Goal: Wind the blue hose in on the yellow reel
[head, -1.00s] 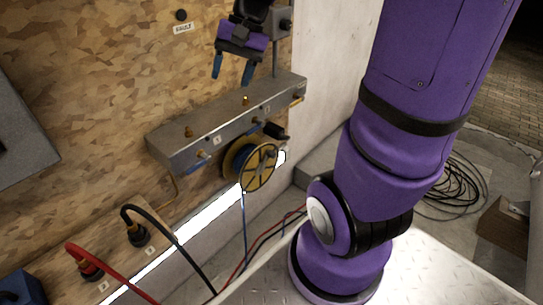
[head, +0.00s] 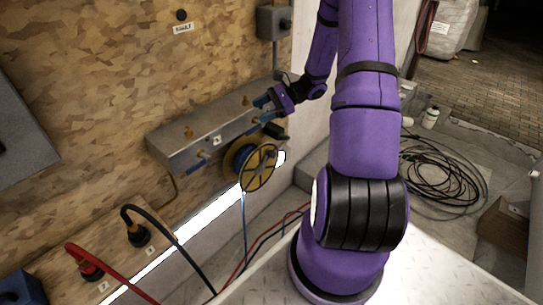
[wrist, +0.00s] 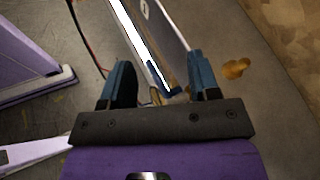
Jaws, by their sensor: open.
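The yellow reel (head: 262,172) hangs on the wall side under the metal manifold box, with blue hose wound on it. The blue hose (head: 244,215) runs straight down from the reel to the floor edge. My gripper (head: 259,110) is open at the right end of the manifold, above the reel, its blue fingers pointing left. In the wrist view my open gripper (wrist: 160,70) has the fingers apart, with a blue bar-like part (wrist: 164,93) showing between them; I cannot tell what it belongs to. Nothing is clearly held.
The metal manifold (head: 180,146) has brass fittings and blue valve handles close to my gripper. A grey box (head: 274,22) is on the wall above. Red and black cables (head: 165,232) cross below left. A coiled black cable (head: 440,175) lies on the floor at right.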

